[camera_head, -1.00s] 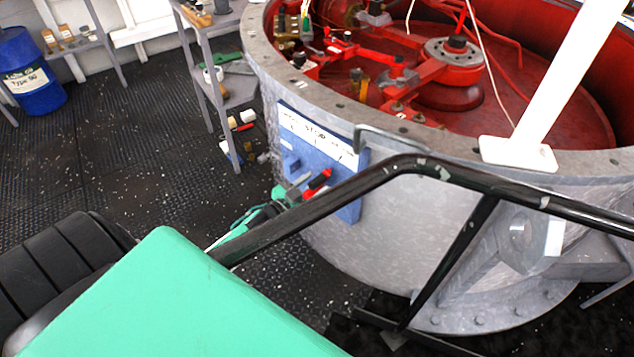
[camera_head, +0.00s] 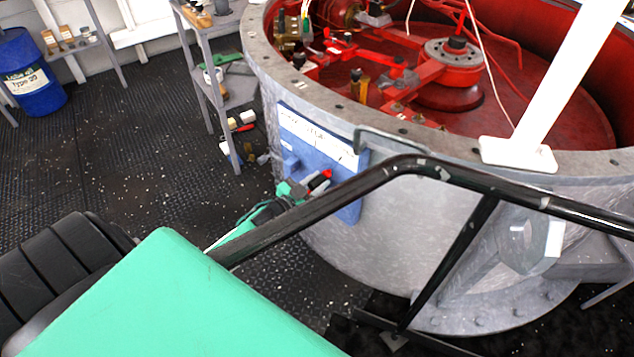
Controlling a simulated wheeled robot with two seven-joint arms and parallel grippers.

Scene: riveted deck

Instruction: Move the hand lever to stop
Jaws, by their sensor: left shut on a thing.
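A blue panel (camera_head: 349,207) is fixed to the side of the big grey drum. A white label strip (camera_head: 312,138) with small lettering and tick marks runs along its top. The hand lever (camera_head: 325,176) has a red handle that stands out in front of the panel. My left gripper (camera_head: 308,189), green and grey, reaches in from the lower left and is shut on the lever's handle, covering part of it. The black rail hides part of my left arm and the panel's lower edge. My right gripper is not in view.
A black handrail (camera_head: 395,167) crosses in front of the drum (camera_head: 400,240). Red machinery fills the drum's open top. A grey shelf stand (camera_head: 224,97) with small items stands left of it, and a blue barrel (camera_head: 30,75) further left. Small items lie on the floor near the stand.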

